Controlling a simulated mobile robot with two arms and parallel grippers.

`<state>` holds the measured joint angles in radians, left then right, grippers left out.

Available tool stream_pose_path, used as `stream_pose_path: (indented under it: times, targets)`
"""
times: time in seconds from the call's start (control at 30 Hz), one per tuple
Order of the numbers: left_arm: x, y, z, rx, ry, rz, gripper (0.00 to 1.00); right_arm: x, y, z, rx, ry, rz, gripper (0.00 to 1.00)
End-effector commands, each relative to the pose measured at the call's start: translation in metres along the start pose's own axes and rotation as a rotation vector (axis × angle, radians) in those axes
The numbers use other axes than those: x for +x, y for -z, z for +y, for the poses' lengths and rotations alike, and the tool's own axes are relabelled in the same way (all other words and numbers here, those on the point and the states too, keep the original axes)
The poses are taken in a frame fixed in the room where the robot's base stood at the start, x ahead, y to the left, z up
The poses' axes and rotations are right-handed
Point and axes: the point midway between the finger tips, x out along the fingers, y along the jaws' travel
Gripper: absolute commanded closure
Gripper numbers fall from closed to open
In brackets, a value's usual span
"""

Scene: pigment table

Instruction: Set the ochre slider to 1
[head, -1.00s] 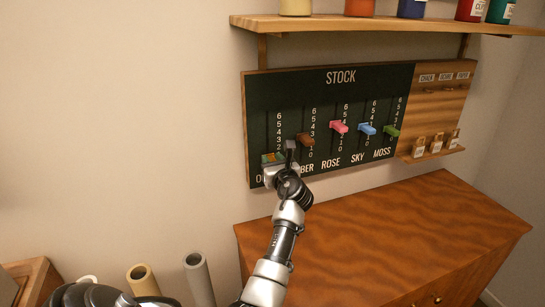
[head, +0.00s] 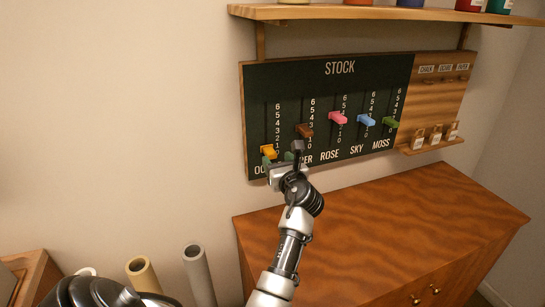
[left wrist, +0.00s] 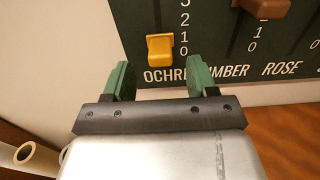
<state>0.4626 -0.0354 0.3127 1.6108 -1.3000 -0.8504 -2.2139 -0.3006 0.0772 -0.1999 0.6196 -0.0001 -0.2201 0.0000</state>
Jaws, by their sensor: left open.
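The STOCK board (head: 325,95) hangs on the wall with a column of numbers for each slider. The yellow ochre slider (head: 268,151) is at the far left, low in its column. In the left wrist view the ochre slider (left wrist: 160,47) sits beside the 1 and 0 marks, its top near the 1; its exact setting is hard to read. My left gripper (head: 281,155) is open and empty, in front of and just below the ochre slider. Its green fingers (left wrist: 160,82) are apart from the knob, one to each side of it in the picture. My right gripper is not in view.
The brown umber slider (head: 304,131) is close to the right of my gripper. The pink (head: 338,118), blue (head: 367,120) and green (head: 390,122) sliders follow. A wooden shelf (head: 350,13) is above, a wooden cabinet (head: 380,220) below. Rolled tubes (head: 196,270) stand at lower left.

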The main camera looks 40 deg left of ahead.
Motion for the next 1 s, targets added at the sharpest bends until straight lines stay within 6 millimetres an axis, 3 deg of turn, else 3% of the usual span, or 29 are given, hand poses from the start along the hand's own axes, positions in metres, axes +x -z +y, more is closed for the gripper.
stream_pose_path:
  times: [0.1, 0.33, 1.0]
  targets:
    - [-0.025, 0.003, 0.000, 0.000, 0.000, 0.001, 0.43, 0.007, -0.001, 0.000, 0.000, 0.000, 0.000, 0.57]
    - [-0.051, 0.001, 0.000, 0.000, 0.000, 0.001, 0.43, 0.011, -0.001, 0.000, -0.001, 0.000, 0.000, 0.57]
    - [-0.054, 0.000, 0.000, 0.000, -0.001, 0.000, 0.43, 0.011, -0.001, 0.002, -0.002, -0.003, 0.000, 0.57]
